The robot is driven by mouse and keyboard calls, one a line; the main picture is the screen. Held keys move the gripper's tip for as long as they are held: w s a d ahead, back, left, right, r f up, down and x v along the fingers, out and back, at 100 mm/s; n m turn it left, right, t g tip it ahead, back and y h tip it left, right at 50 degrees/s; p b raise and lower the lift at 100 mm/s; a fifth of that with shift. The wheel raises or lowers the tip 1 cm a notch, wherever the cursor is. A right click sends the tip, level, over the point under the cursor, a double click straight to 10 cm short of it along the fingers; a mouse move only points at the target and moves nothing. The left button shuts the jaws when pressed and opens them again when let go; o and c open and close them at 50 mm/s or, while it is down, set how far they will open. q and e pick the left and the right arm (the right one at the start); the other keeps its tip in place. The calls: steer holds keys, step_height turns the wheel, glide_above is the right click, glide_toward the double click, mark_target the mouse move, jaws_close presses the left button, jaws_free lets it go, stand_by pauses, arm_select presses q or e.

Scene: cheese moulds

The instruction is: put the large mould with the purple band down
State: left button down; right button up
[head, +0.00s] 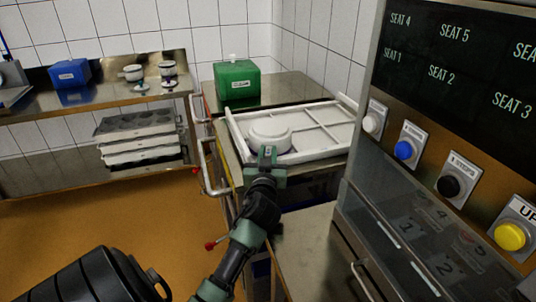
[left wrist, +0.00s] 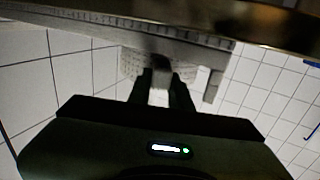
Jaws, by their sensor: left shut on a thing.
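A white round mould (head: 270,133) is at the left front compartment of a white divided tray (head: 318,114). No purple band shows on its visible side. My left gripper (head: 268,157) reaches the mould's near side and is shut on it. In the left wrist view the fingers (left wrist: 160,88) are closed on a pale part in front of the mould's pitted wall (left wrist: 133,65), and they hide its middle. I cannot tell whether the mould rests on the tray floor or hangs just above it. My right gripper is not in view.
A green box (head: 237,83) stands behind the tray. A control panel with knobs (head: 403,150) rises close on the right. A steel shelf (head: 100,95) at the left holds a blue box (head: 70,73) and small cups. The tray's other compartments look empty.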

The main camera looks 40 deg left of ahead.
arm_select(q)
steer(key=shift+r, duration=0.15)
steer(key=shift+f, duration=0.2)
steer(key=c, duration=1.3)
jaws_free()
steer(key=shift+s+d+r, duration=0.1)
steer(key=shift+r, duration=0.05)
steer(key=shift+b+v, duration=0.9)
steer(key=shift+v, duration=5.05)
